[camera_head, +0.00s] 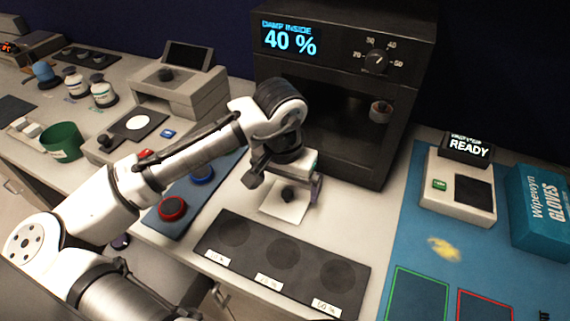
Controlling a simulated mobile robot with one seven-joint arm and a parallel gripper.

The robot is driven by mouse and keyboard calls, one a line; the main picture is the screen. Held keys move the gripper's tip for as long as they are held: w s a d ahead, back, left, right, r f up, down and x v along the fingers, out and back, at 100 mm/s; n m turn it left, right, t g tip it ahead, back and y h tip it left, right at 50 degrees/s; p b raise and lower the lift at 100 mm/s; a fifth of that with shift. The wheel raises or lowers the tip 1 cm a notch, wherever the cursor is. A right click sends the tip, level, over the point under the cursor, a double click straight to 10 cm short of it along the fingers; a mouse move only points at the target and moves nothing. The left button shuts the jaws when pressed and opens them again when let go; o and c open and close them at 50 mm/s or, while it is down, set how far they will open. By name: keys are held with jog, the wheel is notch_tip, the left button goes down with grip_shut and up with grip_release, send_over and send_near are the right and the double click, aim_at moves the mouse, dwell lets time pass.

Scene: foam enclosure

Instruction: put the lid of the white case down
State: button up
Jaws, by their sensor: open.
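A white square piece with a dark round knob (283,210) is at the counter's middle, in front of the black cabinet. It looks like a lid; I cannot tell whether it lies on a case or on the bare counter. My gripper (285,192) points down over it, fingers spread to either side of the knob. The fingers are open, and contact with the knob cannot be made out. My gripper and wrist hide the area just behind the piece.
The black cabinet (345,60) reading 40 % stands open behind. A dark tray (258,258) with round pads lies in front. A blue mat with red and blue round items (172,208) is left. A READY device (458,190) and glove box (541,211) are right.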

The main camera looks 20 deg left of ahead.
aim_at(284, 206)
notch_tip(284, 206, up, 8)
jog(key=s, duration=0.1)
jog(key=shift+b, duration=0.3)
dwell(0.3)
